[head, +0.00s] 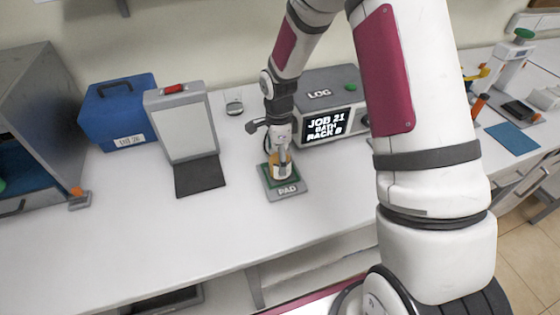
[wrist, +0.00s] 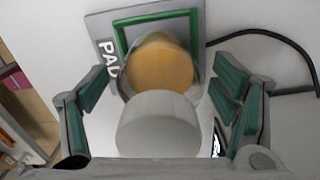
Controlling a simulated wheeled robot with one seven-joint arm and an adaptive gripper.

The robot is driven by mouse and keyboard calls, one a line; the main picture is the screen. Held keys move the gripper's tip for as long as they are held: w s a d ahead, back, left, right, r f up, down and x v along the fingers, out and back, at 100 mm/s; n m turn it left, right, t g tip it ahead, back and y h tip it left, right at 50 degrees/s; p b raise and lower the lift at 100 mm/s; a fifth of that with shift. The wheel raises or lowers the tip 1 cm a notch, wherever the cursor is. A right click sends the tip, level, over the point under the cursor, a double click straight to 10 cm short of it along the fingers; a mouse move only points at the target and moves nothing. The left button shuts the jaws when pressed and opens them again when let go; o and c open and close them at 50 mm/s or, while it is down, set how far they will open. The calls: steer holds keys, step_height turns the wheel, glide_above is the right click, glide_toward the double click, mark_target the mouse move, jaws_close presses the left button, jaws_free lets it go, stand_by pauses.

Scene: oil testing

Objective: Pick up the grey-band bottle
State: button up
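A bottle with amber contents (head: 280,170) stands on the green-framed pad (head: 288,193) marked PAD. In the wrist view its pale grey-white cap (wrist: 158,126) is near the camera, with the amber body (wrist: 157,68) beyond it. I cannot make out a grey band clearly. My gripper (head: 280,150) is over the bottle, pointing down. In the wrist view my gripper (wrist: 160,92) has its green-lined fingers spread on both sides of the bottle, with gaps, so it is open and holds nothing. The fingers partly hide the bottle in the head view.
A grey panel stand (head: 184,126), a blue box (head: 112,110) and a small glass (head: 233,103) are to the left. The front-left bench is clear. A dark cable (wrist: 270,36) runs beside the pad.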

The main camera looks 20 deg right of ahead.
steer(key=c, duration=1.7)
steer(key=shift+r, duration=0.1)
